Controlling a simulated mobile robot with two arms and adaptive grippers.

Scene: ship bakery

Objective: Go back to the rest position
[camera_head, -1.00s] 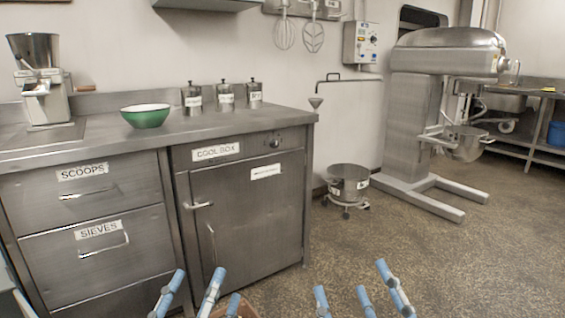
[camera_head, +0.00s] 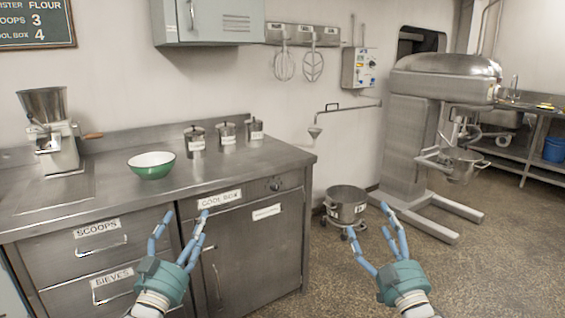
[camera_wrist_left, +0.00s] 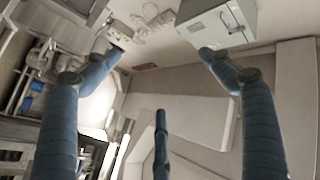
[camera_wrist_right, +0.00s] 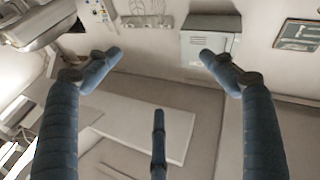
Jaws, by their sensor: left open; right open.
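My left gripper (camera_head: 178,234) is raised in front of the cool box door, fingers spread and pointing up. It is open and empty. In the left wrist view its blue fingers (camera_wrist_left: 150,75) frame only wall and cabinet. My right gripper (camera_head: 376,238) is raised over the floor to the right of the counter, also open and empty. In the right wrist view its fingers (camera_wrist_right: 155,75) are spread with nothing between them. Both grippers stand at about the same height, apart from each other.
The steel counter (camera_head: 105,200) holds a green bowl (camera_head: 152,165), a grinder (camera_head: 48,130) and three lidded canisters (camera_head: 227,133). A wheeled pot (camera_head: 346,205) and a large mixer (camera_head: 420,115) stand to the right. Open floor lies at the front right.

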